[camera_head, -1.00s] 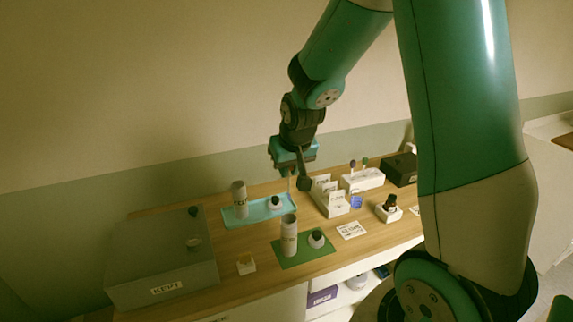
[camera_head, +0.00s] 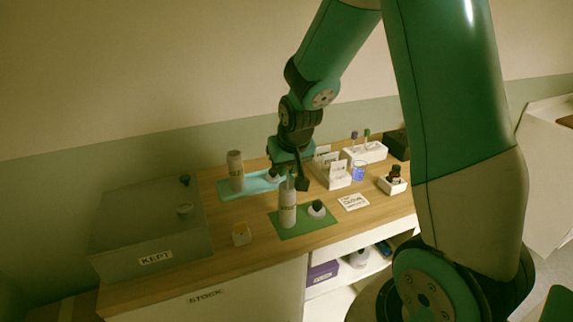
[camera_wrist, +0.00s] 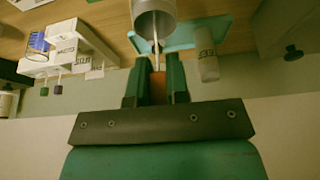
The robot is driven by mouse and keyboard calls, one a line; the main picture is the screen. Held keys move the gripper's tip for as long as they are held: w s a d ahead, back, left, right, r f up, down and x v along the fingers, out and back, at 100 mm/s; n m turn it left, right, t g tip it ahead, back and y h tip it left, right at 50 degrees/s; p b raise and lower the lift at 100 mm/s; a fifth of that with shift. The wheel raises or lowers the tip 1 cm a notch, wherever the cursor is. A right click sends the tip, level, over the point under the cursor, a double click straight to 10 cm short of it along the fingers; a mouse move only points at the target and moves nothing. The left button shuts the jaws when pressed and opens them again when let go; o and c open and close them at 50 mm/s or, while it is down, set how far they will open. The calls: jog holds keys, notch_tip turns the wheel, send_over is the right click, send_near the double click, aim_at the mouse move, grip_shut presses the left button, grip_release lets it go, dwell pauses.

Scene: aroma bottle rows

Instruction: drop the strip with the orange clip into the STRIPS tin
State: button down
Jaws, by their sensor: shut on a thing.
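My gripper (camera_head: 291,172) is shut on the strip by its orange clip (camera_wrist: 158,88), which shows between the fingers in the wrist view. The thin pale strip (camera_wrist: 156,48) points away from the fingers to the mouth of a pale cylindrical tin (camera_wrist: 153,20). I cannot tell whether its tip is inside the mouth. In the head view this tin (camera_head: 287,210) stands upright on a green mat, just below my gripper; its label is too small to read surely. A second similar tin (camera_head: 235,172) stands on a light-blue mat behind left and also shows in the wrist view (camera_wrist: 207,62).
Dark-topped round items stand beside both tins. A grey KEPT box (camera_head: 150,235) fills the left end. White racks (camera_head: 335,175), a blue glass (camera_head: 359,171) and a small bottle in a white holder (camera_head: 392,182) stand to the right.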

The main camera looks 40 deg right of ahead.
jog(key=c, duration=1)
grip_release()
jog(key=shift+c, duration=0.2)
jog(key=s, duration=0.2)
jog(key=s+a, duration=0.1)
jog(key=shift+s, duration=0.35)
